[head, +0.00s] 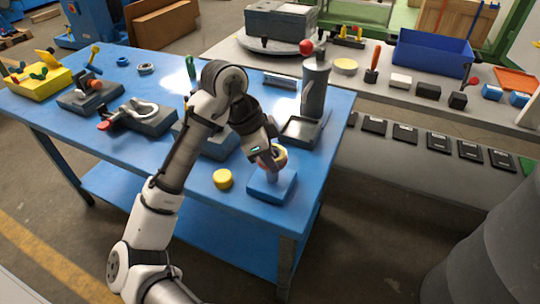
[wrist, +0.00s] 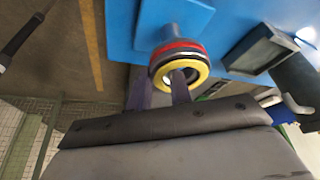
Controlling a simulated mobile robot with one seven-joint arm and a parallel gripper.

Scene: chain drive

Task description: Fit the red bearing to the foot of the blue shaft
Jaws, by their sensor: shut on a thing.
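My gripper (head: 268,160) is over the front right of the blue table. In the wrist view my gripper (wrist: 160,85) is shut on the wall of a ring with a red band and a yellow face, the red bearing (wrist: 183,50). One finger reaches into its opening, the other is outside. The bearing (head: 280,156) shows partly behind the fingers in the head view. Beyond it a short blue-grey shaft (wrist: 172,32) stands on a blue block (wrist: 175,14). The bearing overlaps the shaft's end in view; I cannot tell whether they touch. The block (head: 272,188) sits near the table's front edge.
A yellow round piece (head: 222,179) lies left of the block. A grey tray (head: 300,131) and a tall grey cylinder (head: 315,88) stand behind. Fixtures with tools (head: 145,118) fill the table's left. A grey bench (head: 420,95) with a blue bin (head: 432,52) is at the back right.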

